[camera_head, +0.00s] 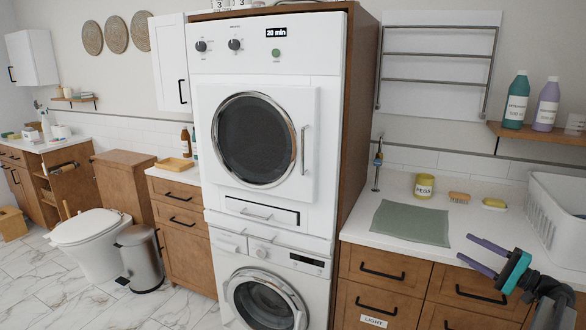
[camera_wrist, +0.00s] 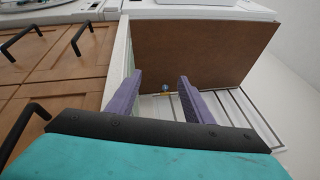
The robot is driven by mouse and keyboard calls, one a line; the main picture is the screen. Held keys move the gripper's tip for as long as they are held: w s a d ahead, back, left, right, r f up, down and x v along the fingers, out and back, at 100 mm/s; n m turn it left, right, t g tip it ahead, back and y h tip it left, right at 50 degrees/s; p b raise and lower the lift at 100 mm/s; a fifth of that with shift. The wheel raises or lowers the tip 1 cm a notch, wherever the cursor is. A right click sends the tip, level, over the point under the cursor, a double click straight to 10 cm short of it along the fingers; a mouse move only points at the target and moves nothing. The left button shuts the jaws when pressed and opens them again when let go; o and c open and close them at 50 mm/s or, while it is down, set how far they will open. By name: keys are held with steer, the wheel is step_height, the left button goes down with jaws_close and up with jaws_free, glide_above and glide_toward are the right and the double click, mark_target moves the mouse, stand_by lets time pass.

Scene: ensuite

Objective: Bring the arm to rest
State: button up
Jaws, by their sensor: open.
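My gripper (camera_head: 479,253) is at the lower right in the head view, in front of the right counter's front edge. Its two purple fingers are apart with nothing between them, and they point left. In the wrist view my gripper (camera_wrist: 160,92) also shows open and empty. Beyond the fingers there are the brown side panel (camera_wrist: 205,45) of the machine housing and a small tap-like fitting.
The right counter (camera_head: 365,235) holds a green cloth (camera_head: 411,222), a yellow pegs tin (camera_head: 424,186), a brush (camera_head: 459,197), a yellow soap dish (camera_head: 494,204) and a white basket (camera_head: 556,215). Drawers with black handles lie below. The stacked dryer (camera_head: 320,130) and washer (camera_head: 265,298) stand left.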

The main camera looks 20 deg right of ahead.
steer(key=w+a+f+n+g, duration=0.1)
steer(key=w+a+f+g, duration=0.25)
steer(key=a+f, duration=0.7)
steer(key=w+a+f+g, duration=0.3)
steer(key=w+a+f, duration=0.2)
steer(key=a+f, duration=0.55)
steer(key=s+a+f+n+g, duration=0.25)
steer(key=a+f+g, duration=0.35)
steer(key=a+f, duration=1.1)
steer(key=s+a+f+n+g+h, duration=0.1)
steer(key=s+a+f+n+g, duration=0.15)
steer(key=s+a+f, duration=0.45)
steer(key=s+a+f+n+g+h, duration=0.1)
steer(key=s+a+f+g, duration=0.2)
steer(key=s+a, duration=0.35)
steer(key=s+a+f+n+g+h, duration=0.2)
steer(key=s+f+n+h, duration=0.1)
steer(key=s, duration=0.6)
steer(key=s+a+f+n+g+h, duration=0.2)
steer(key=s+a+f+n+h, duration=0.1)
steer(key=s, duration=0.6)
steer(key=shift+s+a+f+n+g+h, duration=0.15)
steer(key=shift+a+f+n+g+h, duration=0.25)
steer(key=shift+f+n+h, duration=0.35)
steer(key=shift+f, duration=0.15)
